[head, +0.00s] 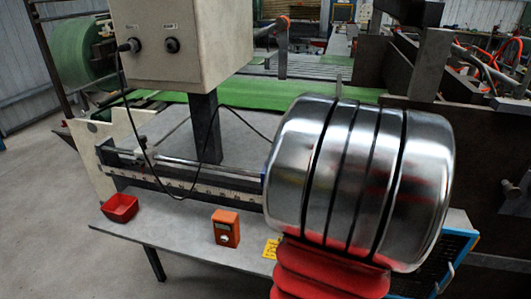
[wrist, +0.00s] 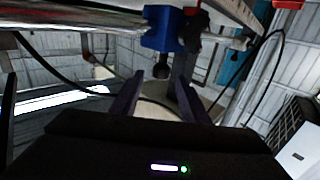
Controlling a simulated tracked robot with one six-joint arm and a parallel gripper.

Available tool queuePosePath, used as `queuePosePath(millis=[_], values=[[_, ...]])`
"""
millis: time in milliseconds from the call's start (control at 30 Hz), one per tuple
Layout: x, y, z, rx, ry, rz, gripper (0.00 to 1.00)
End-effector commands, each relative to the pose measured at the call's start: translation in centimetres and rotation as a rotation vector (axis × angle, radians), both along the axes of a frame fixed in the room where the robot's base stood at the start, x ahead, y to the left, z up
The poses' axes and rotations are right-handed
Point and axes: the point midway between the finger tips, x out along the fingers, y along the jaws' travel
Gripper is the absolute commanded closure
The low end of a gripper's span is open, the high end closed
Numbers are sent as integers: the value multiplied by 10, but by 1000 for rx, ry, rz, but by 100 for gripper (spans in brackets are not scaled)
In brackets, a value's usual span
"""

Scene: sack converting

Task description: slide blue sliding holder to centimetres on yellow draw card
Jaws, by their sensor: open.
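The blue sliding holder (wrist: 160,28) sits on a shiny rail (wrist: 85,20) in the wrist view, with a dark round knob (wrist: 161,71) on its near side. My gripper (wrist: 156,88) is open, its two dark fingers pointing at the knob. The knob appears in line with the gap between the fingertips; I cannot tell whether it is inside. In the head view my arm hides my gripper and most of the holder. The yellow card (head: 270,249) lies or stands on the bench by my arm; its writing is too small to read.
A pale scale strip (head: 190,186) runs along the rail. A red bin (head: 120,207) and an orange box with a white arrow (head: 226,228) stand on the grey bench (head: 175,226). A control box (head: 190,45) on a post overhangs the rail, with a dark cable looping down.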

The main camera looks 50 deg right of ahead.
Motion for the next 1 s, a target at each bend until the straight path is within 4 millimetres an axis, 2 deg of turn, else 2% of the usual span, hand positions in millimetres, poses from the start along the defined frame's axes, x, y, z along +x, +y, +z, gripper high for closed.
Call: queuePosePath(millis=[400,600,1000], values=[[52,-19,0,-1,0,5,59],[72,-27,0,0,0,4,59],[78,-30,0,-1,-1,3,59]])
